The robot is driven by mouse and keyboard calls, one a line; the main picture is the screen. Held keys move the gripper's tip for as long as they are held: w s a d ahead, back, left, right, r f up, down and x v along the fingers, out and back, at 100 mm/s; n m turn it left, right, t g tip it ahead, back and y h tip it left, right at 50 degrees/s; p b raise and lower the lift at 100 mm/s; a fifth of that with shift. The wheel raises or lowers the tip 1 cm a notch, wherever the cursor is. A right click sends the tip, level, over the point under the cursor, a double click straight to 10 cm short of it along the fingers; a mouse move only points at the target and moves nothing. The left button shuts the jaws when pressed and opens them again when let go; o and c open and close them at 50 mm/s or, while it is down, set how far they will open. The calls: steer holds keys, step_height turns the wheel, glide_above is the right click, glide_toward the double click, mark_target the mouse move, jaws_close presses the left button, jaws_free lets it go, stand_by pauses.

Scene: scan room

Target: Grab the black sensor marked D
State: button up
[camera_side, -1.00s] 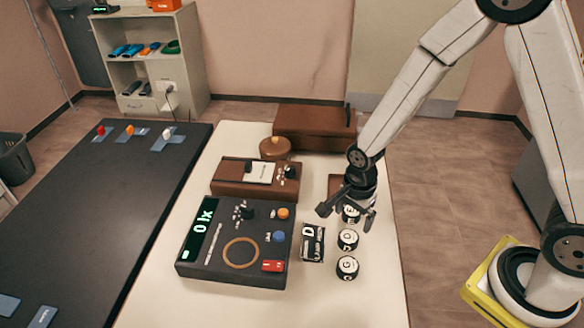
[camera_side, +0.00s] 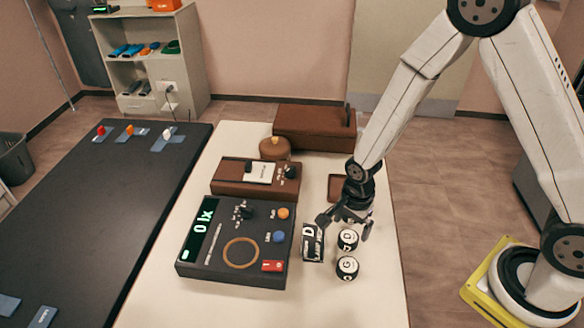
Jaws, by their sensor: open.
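Two round black sensors with white lettered tops stand on the white table. The farther one (camera_side: 348,240) has a letter too small to read surely, perhaps D. The nearer one (camera_side: 347,268) looks marked G. A small black box (camera_side: 312,246) with a white D label stands just to their left. My gripper (camera_side: 345,227) is open, pointing down above the farther sensor and the box, its left finger near the box's top. I cannot tell whether it touches. A third round sensor seen earlier is hidden behind my gripper.
A dark console (camera_side: 238,243) reading 0 lx lies left of the box. Behind it are a brown case (camera_side: 230,187), a round brown pot (camera_side: 275,149) and a long brown box (camera_side: 310,125). The white table (camera_side: 375,300) is clear at the front right.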

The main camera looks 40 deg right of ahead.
mark_target(350, 235)
steer(key=shift+d+f, duration=0.1)
steer(key=shift+f, duration=2.15)
steer(key=c, duration=1.3)
steer(key=shift+o, duration=0.2)
steer(key=shift+r, duration=0.1)
steer(key=shift+r, duration=4.9)
